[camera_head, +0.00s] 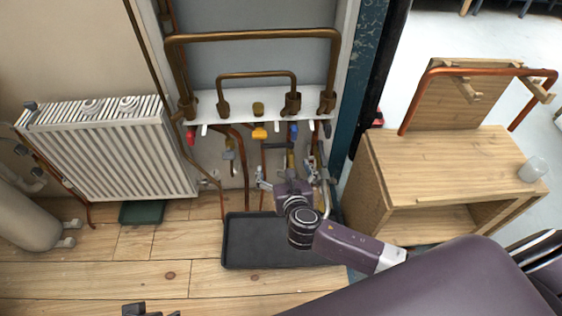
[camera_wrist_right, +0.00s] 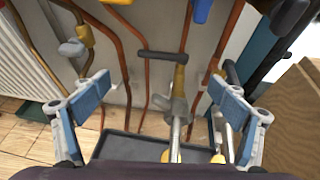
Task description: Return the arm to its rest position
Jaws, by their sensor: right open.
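My right arm (camera_head: 350,245) comes in from the lower right and reaches over a black tray toward the pipes below a white manifold board. My right gripper (camera_head: 288,178) is open and empty in front of the pipes. In the right wrist view its two blue-grey fingers (camera_wrist_right: 158,88) stand wide apart. A valve with a dark bar handle (camera_wrist_right: 163,57) and a grey body (camera_wrist_right: 173,104) shows between them, with no visible contact. Small dark parts (camera_head: 148,311) at the bottom edge look like the tips of my left gripper; the rest is out of frame.
The black tray (camera_head: 240,255) lies on the wooden floor. A white radiator (camera_head: 110,160) stands left. The manifold board (camera_head: 235,100) carries coloured valves and copper pipes. A wooden cabinet (camera_head: 450,160) with a bent copper pipe (camera_head: 480,71) and a glass (camera_head: 533,169) stands right.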

